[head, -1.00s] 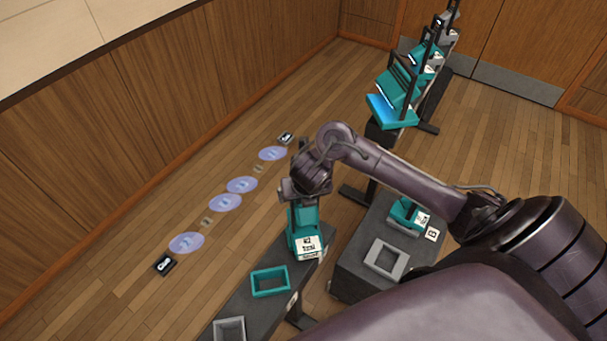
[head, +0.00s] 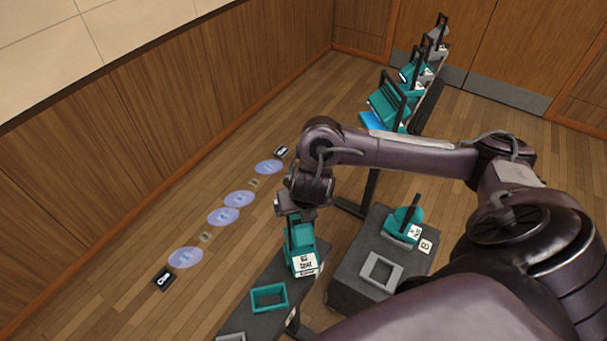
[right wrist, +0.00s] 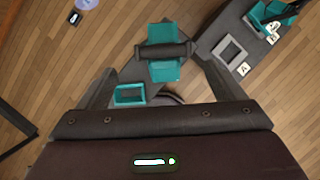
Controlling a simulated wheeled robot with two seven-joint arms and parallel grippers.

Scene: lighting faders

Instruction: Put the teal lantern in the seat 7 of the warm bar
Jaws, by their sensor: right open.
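A teal lantern (head: 299,250) with a white label stands at the end of the near dark bar (head: 250,325). In the right wrist view the lantern (right wrist: 165,68) has a dark handle across its top. My right gripper (head: 298,215) is directly above it, pointing down. In the wrist view its fingers (right wrist: 155,68) are spread apart on either side of the lantern. Whether they touch it I cannot tell. A second teal lantern (head: 404,222) stands on a dark box. Which bar is the warm one, and seat 7, I cannot read. My left gripper is not in view.
A teal frame (head: 268,298) sits on the near bar beside the lantern, and a grey frame (head: 380,271) on the dark box (head: 350,285). Several lanterns stand on a far bar (head: 428,105). Pale discs (head: 223,216) lie on open floor at left.

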